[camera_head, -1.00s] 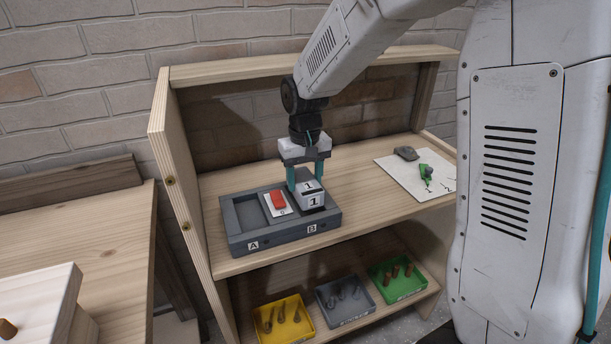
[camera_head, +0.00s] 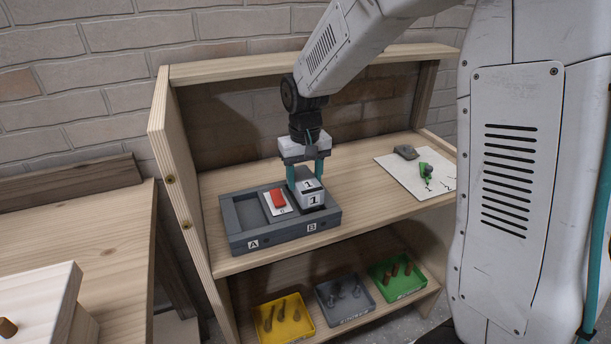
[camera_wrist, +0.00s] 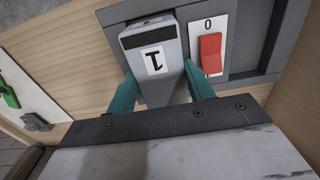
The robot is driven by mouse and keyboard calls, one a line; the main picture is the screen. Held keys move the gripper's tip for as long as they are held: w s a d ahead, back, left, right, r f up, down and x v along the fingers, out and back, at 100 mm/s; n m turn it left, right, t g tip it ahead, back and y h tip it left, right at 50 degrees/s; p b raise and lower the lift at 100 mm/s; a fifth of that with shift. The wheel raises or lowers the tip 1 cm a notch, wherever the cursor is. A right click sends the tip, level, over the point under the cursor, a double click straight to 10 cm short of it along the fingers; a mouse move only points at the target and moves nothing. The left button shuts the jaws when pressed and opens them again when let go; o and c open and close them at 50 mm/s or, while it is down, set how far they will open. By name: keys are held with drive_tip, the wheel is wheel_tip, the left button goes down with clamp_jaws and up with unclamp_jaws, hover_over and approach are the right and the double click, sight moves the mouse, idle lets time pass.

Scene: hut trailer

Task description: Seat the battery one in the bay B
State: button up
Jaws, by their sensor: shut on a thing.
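Battery one (camera_head: 311,195) is a light grey block with a black "1" on its top and front. It is in the bay B (camera_head: 326,211) at the right end of the dark grey dock (camera_head: 275,240), and its top stands above the rim. How deep its lower end sits is hidden. My gripper (camera_head: 305,176) is over the bay with its teal fingers shut on the battery's sides. In the wrist view battery one (camera_wrist: 156,55) is between the fingers, beside the red switch (camera_wrist: 210,54). Bay A (camera_head: 243,215), at the dock's left, is empty.
A white sheet with a green item (camera_head: 426,172) and a grey lump (camera_head: 405,153) lie to the right on the shelf. Yellow (camera_head: 284,318), grey (camera_head: 345,300) and green (camera_head: 397,278) trays stand on the lower shelf. The cabinet's left side panel (camera_head: 178,180) rises beside the dock.

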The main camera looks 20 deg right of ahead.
sight(304, 179)
drive_tip(key=shift+f, duration=1.6)
drive_tip(key=o, duration=1.4)
drive_tip(key=shift+c, duration=0.2)
wheel_tip(304, 179, up, 8)
drive_tip(key=shift+d+f, duration=0.1)
